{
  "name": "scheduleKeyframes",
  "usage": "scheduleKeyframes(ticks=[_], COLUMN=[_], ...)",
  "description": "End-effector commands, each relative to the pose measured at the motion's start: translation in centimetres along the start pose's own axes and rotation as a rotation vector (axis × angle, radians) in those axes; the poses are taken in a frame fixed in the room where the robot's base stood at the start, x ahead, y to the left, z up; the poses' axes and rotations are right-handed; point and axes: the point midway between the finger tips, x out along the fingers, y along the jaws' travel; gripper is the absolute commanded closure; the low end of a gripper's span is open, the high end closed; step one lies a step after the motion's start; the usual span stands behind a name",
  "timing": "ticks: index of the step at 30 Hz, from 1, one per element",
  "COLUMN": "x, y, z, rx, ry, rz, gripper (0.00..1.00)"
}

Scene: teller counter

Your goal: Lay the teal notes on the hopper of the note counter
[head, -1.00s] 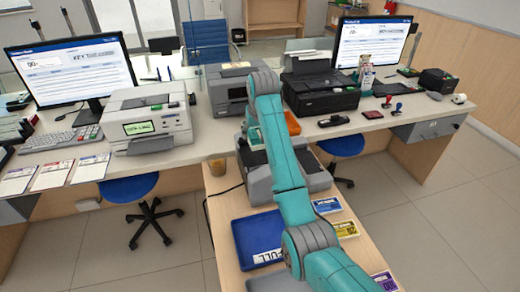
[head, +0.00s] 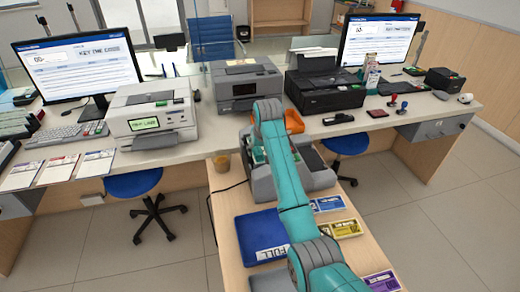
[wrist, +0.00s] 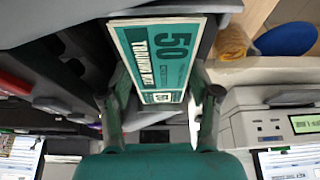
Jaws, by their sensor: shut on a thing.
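The teal notes (wrist: 160,55), a flat bundle printed with a large 50, are held between the two fingers of my gripper (wrist: 162,98) in the wrist view. The gripper is shut on them. The note counter (head: 318,178), a grey machine, stands on the small wooden table in the head view. My arm crosses in front of it and hides much of its top, including most of the hopper. A small teal-green patch shows beside the arm there. Dark grey surfaces lie close around the notes in the wrist view; I cannot tell whether the notes touch them.
A blue tray (head: 245,232) lies in front of the counter. Blue (head: 327,204), yellow (head: 345,228) and purple (head: 381,283) note bundles lie right of my arm. An orange tray (head: 294,120) and a black printer (head: 325,90) are behind.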

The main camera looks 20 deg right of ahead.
Motion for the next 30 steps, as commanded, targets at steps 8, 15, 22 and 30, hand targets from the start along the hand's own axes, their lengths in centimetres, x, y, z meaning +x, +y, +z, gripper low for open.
scheduleKeyframes(ticks=[8,15,22,30], x=[0.2,0.1,-2.2,-7.7], y=[0.0,0.0,0.0,0.0], z=[0.1,0.0,-0.1,-0.1], rx=[0.000,0.000,0.000,0.000], ry=[-0.001,0.000,0.002,0.003], rz=[0.000,0.000,0.000,0.000], gripper=[0.13,0.13,0.13,0.13])
